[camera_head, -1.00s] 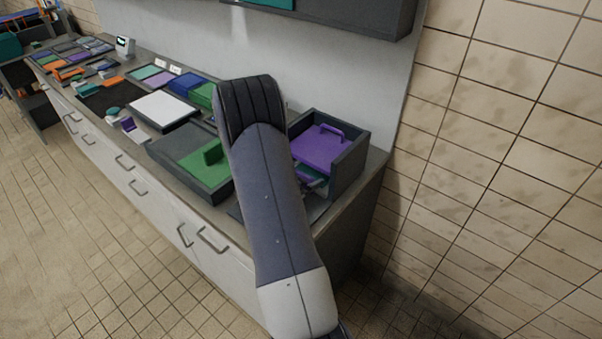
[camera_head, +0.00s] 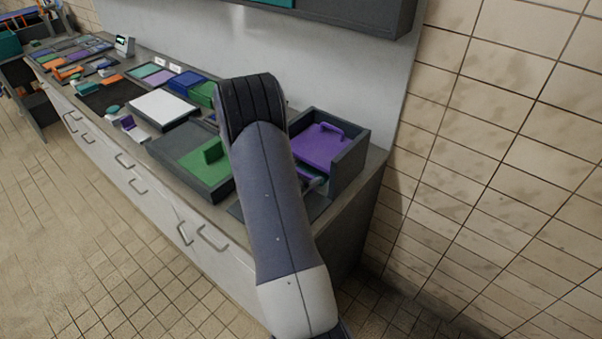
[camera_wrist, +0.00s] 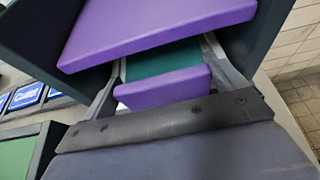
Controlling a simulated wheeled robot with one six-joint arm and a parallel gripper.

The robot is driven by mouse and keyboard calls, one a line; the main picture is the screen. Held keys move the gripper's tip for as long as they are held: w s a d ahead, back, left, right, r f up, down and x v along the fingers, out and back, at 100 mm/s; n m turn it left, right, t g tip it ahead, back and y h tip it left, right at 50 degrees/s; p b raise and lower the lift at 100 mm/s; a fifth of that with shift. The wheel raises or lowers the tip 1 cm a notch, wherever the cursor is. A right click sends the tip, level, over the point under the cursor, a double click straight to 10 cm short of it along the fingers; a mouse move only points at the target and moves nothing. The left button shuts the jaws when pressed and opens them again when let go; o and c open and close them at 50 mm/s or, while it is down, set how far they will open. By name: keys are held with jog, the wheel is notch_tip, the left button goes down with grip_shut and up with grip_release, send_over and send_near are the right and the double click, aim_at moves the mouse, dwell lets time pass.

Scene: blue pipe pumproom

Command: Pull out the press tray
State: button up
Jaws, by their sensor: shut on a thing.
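The press is a dark open-fronted housing (camera_head: 349,163) at the right end of the counter, with a purple handled plate (camera_head: 325,146) in its upper part. The press tray shows below this plate in the wrist view, with a teal top (camera_wrist: 165,62) and a purple front piece (camera_wrist: 163,88). My gripper (camera_wrist: 167,56) has its grey fingers on either side of the tray and is shut on it. The fingertips are partly hidden under the purple plate. In the head view my arm covers most of the gripper and the tray's front.
A dark tray with a green block (camera_head: 207,157) stands left of my arm. A white panel (camera_head: 162,107) and coloured boxes lie farther left. The tiled wall (camera_head: 480,150) is close on the right, and the floor in front of the cabinets is clear.

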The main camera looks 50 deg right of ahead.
jog(key=a+b, duration=0.1)
jog(key=a, duration=0.4)
jog(key=s+a+b, duration=0.1)
jog(key=a, duration=0.5)
jog(key=a+b, duration=0.1)
jog(key=a, duration=0.5)
jog(key=shift+s+a, duration=0.25)
jog(key=o, duration=1.1)
jog(key=w+b+v, duration=0.1)
jog(key=v, duration=0.9)
jog(key=shift+s+a+r, duration=0.15)
jog(key=shift+s+a, duration=0.25)
jog(key=shift+s, duration=0.1)
jog(key=shift+d, duration=0.1)
jog(key=x, duration=1.1)
jog(key=shift+p, duration=0.35)
jog(key=shift+d, duration=0.25)
